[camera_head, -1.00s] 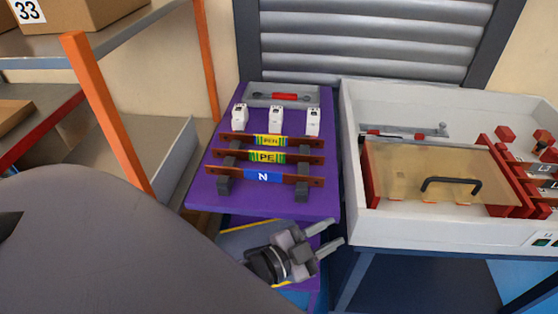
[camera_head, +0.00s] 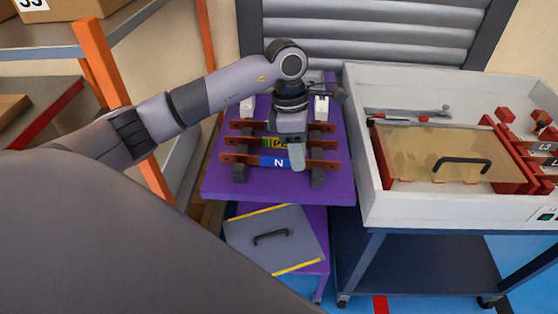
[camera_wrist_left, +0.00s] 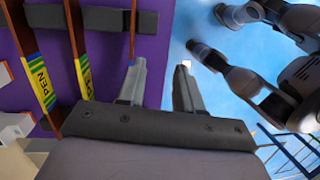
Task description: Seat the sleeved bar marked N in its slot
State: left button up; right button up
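The bar marked N (camera_head: 273,161) is copper with a blue sleeve and lies across dark supports at the front of the purple table (camera_head: 270,187). My left gripper (camera_head: 297,160) is over this bar, right of the letter N, and hides part of the sleeve. In the left wrist view its two fingers (camera_wrist_left: 160,85) are apart with a clear gap. A thin copper bar edge (camera_wrist_left: 133,25) lines up with the left finger; I cannot tell whether they touch. Red slotted holders (camera_head: 508,165) stand in the white box; N's own slot cannot be made out. My right gripper is not in view.
Behind N lie the PE bar (camera_head: 245,142) and the PEN bar (camera_wrist_left: 38,85). White blocks (camera_head: 321,107) stand farther back. The white box (camera_head: 420,211) at right has a clear cover (camera_head: 405,160) with a black handle (camera_head: 462,163). A grey panel (camera_head: 293,232) lies on the lower shelf.

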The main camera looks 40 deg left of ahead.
aim_at(278, 158)
pick_arm(q)
jog(key=a, duration=0.1)
jog(key=a+r+y, duration=0.1)
jog(key=a, duration=0.1)
jog(key=w+a+y, duration=0.1)
jog(key=shift+a+r, duration=0.35)
jog(key=shift+a, duration=0.05)
jog(key=f, duration=0.2)
jog(key=f+p, duration=0.1)
jog(key=f, duration=0.2)
jog(key=shift+s+a+f, duration=0.25)
jog(key=shift+f, duration=0.5)
grip_shut()
